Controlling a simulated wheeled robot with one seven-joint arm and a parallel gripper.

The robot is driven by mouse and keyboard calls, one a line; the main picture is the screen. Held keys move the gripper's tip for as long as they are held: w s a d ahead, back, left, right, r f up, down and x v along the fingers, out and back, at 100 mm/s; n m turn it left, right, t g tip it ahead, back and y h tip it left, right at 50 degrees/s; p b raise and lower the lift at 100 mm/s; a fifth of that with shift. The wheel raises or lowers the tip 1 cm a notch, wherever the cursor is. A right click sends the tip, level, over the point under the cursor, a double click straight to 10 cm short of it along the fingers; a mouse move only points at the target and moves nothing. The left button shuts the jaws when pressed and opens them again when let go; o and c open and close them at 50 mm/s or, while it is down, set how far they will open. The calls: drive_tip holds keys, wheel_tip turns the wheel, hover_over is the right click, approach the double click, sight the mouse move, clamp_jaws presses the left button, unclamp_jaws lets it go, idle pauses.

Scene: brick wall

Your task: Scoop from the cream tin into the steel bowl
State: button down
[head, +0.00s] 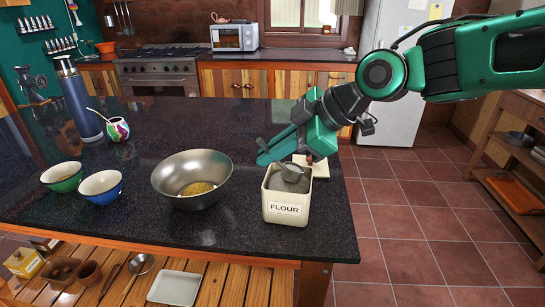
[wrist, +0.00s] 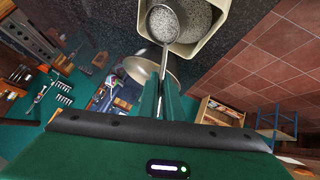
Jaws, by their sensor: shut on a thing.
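The cream tin (head: 286,211), labelled FLOUR, stands upright and open near the counter's right end. My gripper (head: 266,157) is just above and behind it, shut on the handle of a metal scoop. The scoop's head (head: 291,173) is at the tin's mouth. In the wrist view the scoop (wrist: 163,23) lies over or in speckled grey-white contents inside the tin (wrist: 205,42); its exact depth I cannot tell. The steel bowl (head: 209,165) stands left of the tin, apart from it, with some yellowish grains (head: 197,189) at its bottom. The bowl also shows in the wrist view (wrist: 174,68).
A green bowl (head: 62,178) and a blue bowl (head: 101,188) stand at the left, with a painted cup (head: 117,129) and a blue flask (head: 77,100) behind. A cream flat piece (head: 320,168) lies behind the tin. The counter behind the steel bowl is clear.

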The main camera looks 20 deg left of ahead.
drive_tip(key=shift+s+a+r, duration=0.1)
drive_tip(key=shift+r, duration=0.85)
drive_tip(key=shift+s+a+r+n+t+h, duration=0.15)
drive_tip(key=shift+s+a+r+t+h, duration=0.15)
drive_tip(key=shift+r, duration=0.25)
drive_tip(key=shift+s+a+r+n+t+h, duration=0.25)
drive_tip(key=shift+r+h, duration=0.1)
drive_tip(key=shift+r, duration=0.25)
drive_tip(key=shift+s+a+r+n+t+h, duration=0.1)
drive_tip(key=shift+s+a+r+t+h, duration=0.2)
drive_tip(key=shift+r, duration=0.25)
drive_tip(key=shift+w+d, duration=0.1)
drive_tip(key=shift+w, duration=0.05)
